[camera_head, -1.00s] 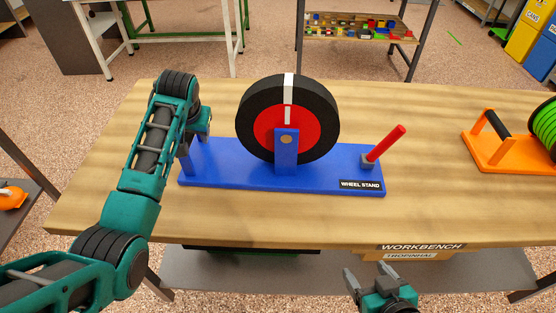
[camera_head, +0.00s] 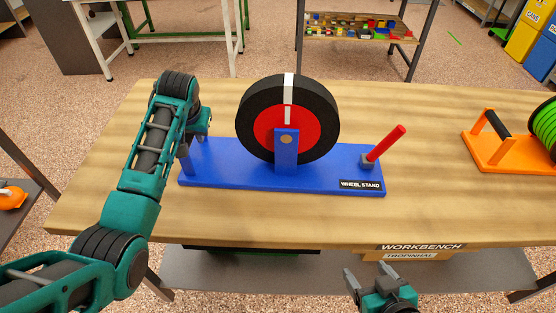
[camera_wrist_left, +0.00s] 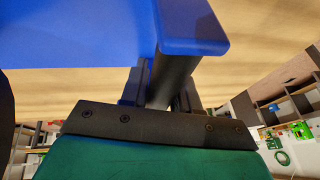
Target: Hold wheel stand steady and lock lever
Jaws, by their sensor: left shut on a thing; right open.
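The blue wheel stand (camera_head: 330,181) lies on the workbench and carries an upright black wheel (camera_head: 318,104) with a red hub and a white stripe. A red lever (camera_head: 388,143) leans up and to the right at the stand's right end. My left gripper (camera_head: 193,149) is shut at the stand's left end, where the arm partly hides it. In the left wrist view, its fingers (camera_wrist_left: 165,90) close around a dark round bar beside the blue base (camera_wrist_left: 190,27). My right gripper (camera_head: 370,276) is open and empty, in front of the workbench's front edge, apart from the lever.
The wooden workbench (camera_head: 430,208) is clear between the lever and an orange stand (camera_head: 492,153) with a green reel (camera_head: 546,125) at the right. A shelf runs below the workbench. A rack with small coloured parts (camera_head: 352,27) stands behind.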

